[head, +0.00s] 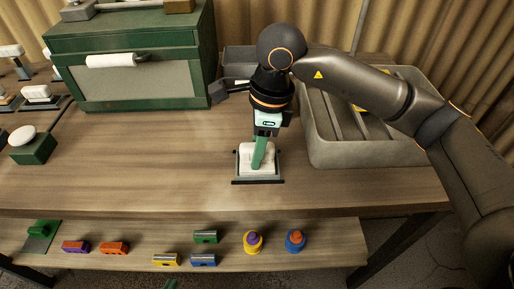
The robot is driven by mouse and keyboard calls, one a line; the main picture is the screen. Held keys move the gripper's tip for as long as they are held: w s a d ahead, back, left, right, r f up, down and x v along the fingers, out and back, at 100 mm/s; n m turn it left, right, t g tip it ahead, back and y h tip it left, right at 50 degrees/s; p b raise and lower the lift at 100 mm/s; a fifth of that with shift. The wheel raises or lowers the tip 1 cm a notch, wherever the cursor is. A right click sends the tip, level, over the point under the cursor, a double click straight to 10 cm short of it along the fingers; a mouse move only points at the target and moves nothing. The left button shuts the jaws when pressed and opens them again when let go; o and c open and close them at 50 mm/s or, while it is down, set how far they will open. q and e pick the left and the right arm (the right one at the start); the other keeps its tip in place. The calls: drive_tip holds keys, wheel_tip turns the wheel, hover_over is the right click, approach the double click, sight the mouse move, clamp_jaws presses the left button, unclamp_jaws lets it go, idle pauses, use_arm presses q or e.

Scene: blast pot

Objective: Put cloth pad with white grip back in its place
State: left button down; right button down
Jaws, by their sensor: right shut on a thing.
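The white grip (271,157) of the cloth pad is at the middle of the bench, over a dark-edged tray (236,181). My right gripper (258,164) reaches down from above, its green fingers shut on the white grip. The cloth under the grip is mostly hidden, and I cannot tell whether it touches the tray. Only a small green tip, apparently of my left gripper (171,285), shows at the bottom edge. Its jaws cannot be made out.
A green cabinet (130,35) with a white-handled front stands at the back left. Other white-gripped pieces (37,92) sit at the far left. A grey bin (365,154) is at the right. Colored pieces (205,237) line the lower shelf. The front left bench top is clear.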

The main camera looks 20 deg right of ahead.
drive_tip(key=c, duration=0.5)
unclamp_jaws()
wheel_tip(320, 180, up, 12)
drive_tip(key=d+p, duration=0.1)
drive_tip(key=shift+s+d+r, duration=0.2)
drive_tip(key=shift+s+d, duration=0.05)
drive_tip(key=shift+d, duration=0.15)
